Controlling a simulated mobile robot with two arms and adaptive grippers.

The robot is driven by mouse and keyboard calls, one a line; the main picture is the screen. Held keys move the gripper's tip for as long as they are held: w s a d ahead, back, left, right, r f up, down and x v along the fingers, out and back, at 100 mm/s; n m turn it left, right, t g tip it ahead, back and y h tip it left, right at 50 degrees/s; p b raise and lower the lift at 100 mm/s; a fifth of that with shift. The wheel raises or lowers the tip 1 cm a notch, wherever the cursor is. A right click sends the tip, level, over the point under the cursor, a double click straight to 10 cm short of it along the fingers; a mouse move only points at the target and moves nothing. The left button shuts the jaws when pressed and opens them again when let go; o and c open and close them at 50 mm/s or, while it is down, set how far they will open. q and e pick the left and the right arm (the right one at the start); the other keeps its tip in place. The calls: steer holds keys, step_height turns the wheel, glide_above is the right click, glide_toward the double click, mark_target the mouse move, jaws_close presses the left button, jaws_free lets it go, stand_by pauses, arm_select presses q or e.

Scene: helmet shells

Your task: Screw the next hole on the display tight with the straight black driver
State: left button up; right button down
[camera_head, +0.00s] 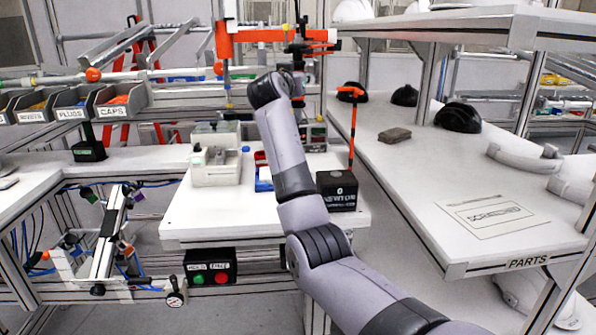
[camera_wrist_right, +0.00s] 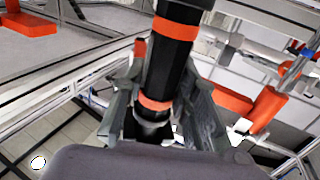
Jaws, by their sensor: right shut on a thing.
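My right gripper (camera_wrist_right: 165,105) is shut on the straight black driver (camera_wrist_right: 165,65) in the right wrist view. The driver is a thick black cylinder with orange bands, and its upper end runs out of the top of the frame. In the head view my right arm reaches up over the white workbench, and its wrist is near the orange fixture; the gripper cannot be made out clearly there. I cannot identify the display or its holes in either view. My left gripper is not in view.
The white workbench (camera_head: 190,222) carries a light-grey device (camera_head: 216,170) and a black box (camera_head: 337,190) with an orange-topped tool. An orange fixture (camera_head: 265,35) spans above. A parts shelf (camera_head: 400,170) lies right, with dark shells. Labelled bins (camera_head: 75,112) stand left.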

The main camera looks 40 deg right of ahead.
mark_target(296, 108)
step_height(296, 108, down, 3)
steer(key=shift+r+b, duration=0.15)
steer(key=shift+b, duration=0.3)
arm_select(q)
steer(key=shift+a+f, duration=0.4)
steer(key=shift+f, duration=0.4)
arm_select(e)
steer(key=shift+f+b, duration=0.7)
steer(key=shift+f, duration=0.7)
steer(key=shift+f+b, duration=0.35)
steer(key=shift+f, duration=0.25)
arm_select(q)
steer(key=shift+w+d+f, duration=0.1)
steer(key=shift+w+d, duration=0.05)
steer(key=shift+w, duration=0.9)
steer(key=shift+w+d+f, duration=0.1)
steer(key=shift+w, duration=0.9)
arm_select(e)
steer(key=shift+f, duration=0.15)
steer(key=shift+f, duration=0.2)
